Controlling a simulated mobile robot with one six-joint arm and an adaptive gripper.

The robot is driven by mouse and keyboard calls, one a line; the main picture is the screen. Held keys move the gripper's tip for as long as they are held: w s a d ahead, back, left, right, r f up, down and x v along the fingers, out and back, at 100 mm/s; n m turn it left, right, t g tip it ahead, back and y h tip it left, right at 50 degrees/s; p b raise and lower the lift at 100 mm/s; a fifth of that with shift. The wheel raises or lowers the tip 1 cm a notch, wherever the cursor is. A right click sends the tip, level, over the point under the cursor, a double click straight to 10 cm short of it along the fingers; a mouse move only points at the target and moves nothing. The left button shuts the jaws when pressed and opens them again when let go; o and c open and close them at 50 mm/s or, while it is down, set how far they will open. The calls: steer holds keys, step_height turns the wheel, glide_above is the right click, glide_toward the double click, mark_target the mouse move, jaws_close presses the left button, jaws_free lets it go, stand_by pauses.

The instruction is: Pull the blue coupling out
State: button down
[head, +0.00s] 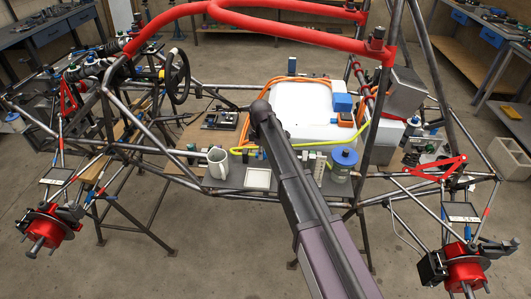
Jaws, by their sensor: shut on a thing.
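My arm (319,225) reaches from the bottom edge up to a dark rounded joint over the front left of a white box (307,118). My gripper does not show; the arm appears to hide it. A blue block (342,103) sits at the right end of the white box, near an orange block (345,119).
A red tube (285,18) crosses above. Red wheel hubs (47,229) stand at the front corners. Benches line the back.

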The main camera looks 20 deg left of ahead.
steer(key=shift+s+a, duration=0.2)
steer(key=shift+a, duration=0.45)
steer(key=shift+c, duration=2.1)
jaws_free()
steer(key=shift+a, duration=0.1)
steer(key=shift+d, duration=0.2)
